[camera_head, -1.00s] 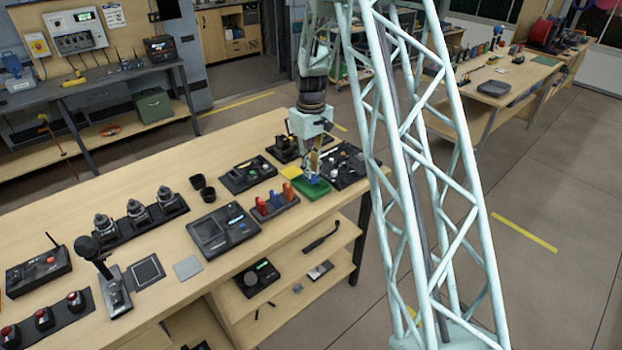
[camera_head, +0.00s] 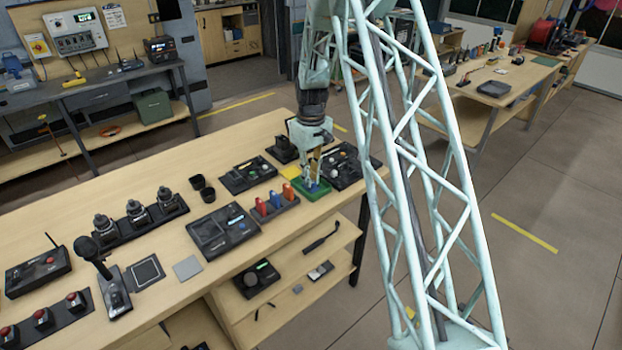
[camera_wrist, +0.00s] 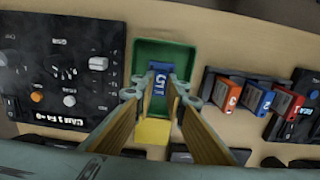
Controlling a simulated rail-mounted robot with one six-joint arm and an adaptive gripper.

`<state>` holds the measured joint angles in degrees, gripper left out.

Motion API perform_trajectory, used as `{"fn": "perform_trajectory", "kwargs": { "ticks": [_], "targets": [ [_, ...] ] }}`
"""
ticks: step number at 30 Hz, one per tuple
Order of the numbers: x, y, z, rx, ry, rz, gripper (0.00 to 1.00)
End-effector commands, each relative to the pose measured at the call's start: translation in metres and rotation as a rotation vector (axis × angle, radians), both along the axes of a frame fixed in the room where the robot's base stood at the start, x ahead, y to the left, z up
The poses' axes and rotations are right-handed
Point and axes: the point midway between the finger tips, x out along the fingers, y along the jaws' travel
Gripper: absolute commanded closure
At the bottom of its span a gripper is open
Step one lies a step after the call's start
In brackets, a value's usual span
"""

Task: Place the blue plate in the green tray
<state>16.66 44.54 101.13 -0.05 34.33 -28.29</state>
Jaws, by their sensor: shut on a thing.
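The blue plate (camera_wrist: 159,83), marked with a 5, is between the fingertips of my gripper (camera_wrist: 157,92) in the wrist view. My gripper is shut on it. In the head view my gripper (camera_head: 311,180) is low over the green tray (camera_head: 322,190), and only a small bit of blue shows between its fingers. In the wrist view the plate lies within the outline of the green tray (camera_wrist: 180,52). I cannot tell whether the plate touches the tray floor.
A rack (camera_head: 274,206) with red, blue and orange plates stands next to the tray. A yellow pad (camera_wrist: 153,131) lies beside the tray. A black control panel (camera_wrist: 75,65) is on the tray's other side. The table's front edge is close to the tray.

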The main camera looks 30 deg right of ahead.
Motion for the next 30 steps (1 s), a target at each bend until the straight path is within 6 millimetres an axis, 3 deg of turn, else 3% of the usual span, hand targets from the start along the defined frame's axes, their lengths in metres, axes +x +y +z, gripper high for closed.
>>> {"fn": "perform_trajectory", "kwargs": {
  "ticks": [11,12,16,30],
  "targets": [
    [0.0000,0.0000,-0.0033,0.000,0.000,0.000,0.99],
    [0.0000,0.0000,-0.0027,0.000,0.000,0.000,0.84],
    [0.0000,0.0000,-0.0025,0.000,0.000,0.000,0.74],
    [0.0000,0.0000,0.0013,0.000,0.000,0.000,0.74]
  ]
}}
